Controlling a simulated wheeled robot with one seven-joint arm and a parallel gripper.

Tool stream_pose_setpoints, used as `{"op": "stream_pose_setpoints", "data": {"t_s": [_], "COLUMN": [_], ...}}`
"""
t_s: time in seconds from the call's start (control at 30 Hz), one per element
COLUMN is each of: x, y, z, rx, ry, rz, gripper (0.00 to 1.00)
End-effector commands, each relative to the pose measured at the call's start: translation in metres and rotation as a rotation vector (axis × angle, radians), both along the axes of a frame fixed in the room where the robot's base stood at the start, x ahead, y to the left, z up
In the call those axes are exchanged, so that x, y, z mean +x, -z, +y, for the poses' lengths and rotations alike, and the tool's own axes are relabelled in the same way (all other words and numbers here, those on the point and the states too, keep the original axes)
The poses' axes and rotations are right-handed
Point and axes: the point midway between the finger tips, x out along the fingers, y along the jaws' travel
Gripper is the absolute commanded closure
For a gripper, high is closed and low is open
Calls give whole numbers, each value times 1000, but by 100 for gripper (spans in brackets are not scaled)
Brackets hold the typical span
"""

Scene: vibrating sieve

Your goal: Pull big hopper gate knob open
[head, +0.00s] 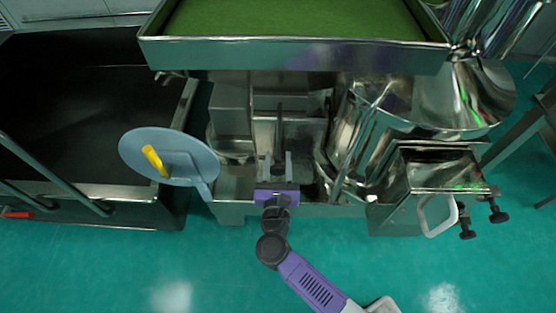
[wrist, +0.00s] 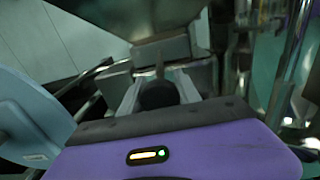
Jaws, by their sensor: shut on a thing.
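My gripper (head: 276,166) is in the middle of the head view, low under the green-filled hopper tray (head: 290,53), pointing away into the metal machine. In the wrist view my gripper (wrist: 157,86) has its two grey fingers on either side of a dark rounded knob (wrist: 157,96), and it is shut on this knob. A thin dark stem (wrist: 159,68) runs from the knob toward a grey metal block. In the head view the knob is hardly visible between the fingers. I cannot tell how far the gate is open.
A blue-grey disc with a yellow handle (head: 154,161) stands close left of my gripper. A shiny metal chute (head: 357,125) is close on the right, with a metal box (head: 420,178) beyond it. A dark bin (head: 90,100) is at the left. Green floor is clear in front.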

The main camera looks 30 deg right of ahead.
Motion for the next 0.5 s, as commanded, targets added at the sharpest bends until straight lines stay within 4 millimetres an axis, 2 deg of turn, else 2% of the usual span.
{"op": "stream_pose_setpoints", "data": {"t_s": [0.13, 0.33, 0.5], "x": [-16, -53, -66], "y": [1, 2, 0], "z": [9, 30, 38], "rx": [0, -1, -1], "ry": [-2, -2, 0], "rz": [1, 2, 0], "gripper": [100, 100, 100]}}
